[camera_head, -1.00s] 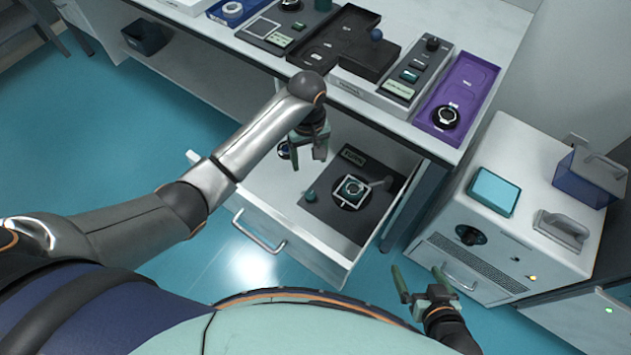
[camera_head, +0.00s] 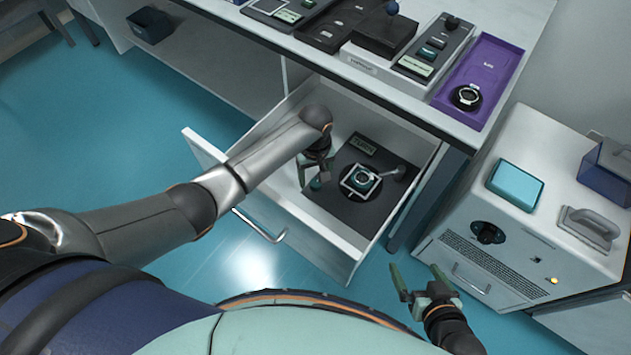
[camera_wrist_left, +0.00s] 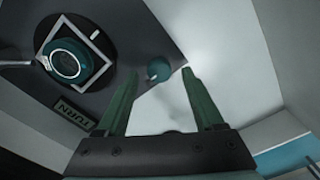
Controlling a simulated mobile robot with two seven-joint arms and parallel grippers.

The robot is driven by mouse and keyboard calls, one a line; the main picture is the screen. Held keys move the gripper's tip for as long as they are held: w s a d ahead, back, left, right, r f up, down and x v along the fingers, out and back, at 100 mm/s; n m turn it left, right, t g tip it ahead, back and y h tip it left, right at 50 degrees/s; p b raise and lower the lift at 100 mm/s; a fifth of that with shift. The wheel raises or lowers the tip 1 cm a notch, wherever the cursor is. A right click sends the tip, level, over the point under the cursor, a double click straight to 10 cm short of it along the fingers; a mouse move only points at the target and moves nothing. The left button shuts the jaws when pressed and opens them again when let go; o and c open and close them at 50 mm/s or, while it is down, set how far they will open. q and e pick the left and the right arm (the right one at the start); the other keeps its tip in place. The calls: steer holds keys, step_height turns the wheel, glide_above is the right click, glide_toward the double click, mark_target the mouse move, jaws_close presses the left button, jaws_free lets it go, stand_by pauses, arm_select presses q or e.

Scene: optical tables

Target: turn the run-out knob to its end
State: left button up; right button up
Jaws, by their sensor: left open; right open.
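The open drawer (camera_head: 345,247) holds a dark plate (camera_head: 352,213) with a label that seems to read TURN. A small teal knob (camera_head: 316,184) stands at the plate's left edge. A larger round teal-rimmed part (camera_head: 362,180) sits in a white square frame, with a light lever beside it. Which one is the run-out knob is not marked. My left gripper (camera_head: 314,177) is open over the small knob. In the left wrist view the small knob (camera_wrist_left: 158,70) appears between the fingertips; contact cannot be told. My right gripper (camera_head: 416,272) is open and empty, right of the drawer.
The bench above the drawer carries a purple tray (camera_head: 490,65), a black box (camera_head: 384,35) and a control strip (camera_head: 437,45). A white cabinet (camera_head: 525,240) with a teal block (camera_head: 516,184) on top stands at the right. The drawer walls surround my left gripper.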

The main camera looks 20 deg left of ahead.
arm_select(q)
steer(key=shift+f, duration=0.8)
steer(key=shift+c, duration=0.2)
jaws_close()
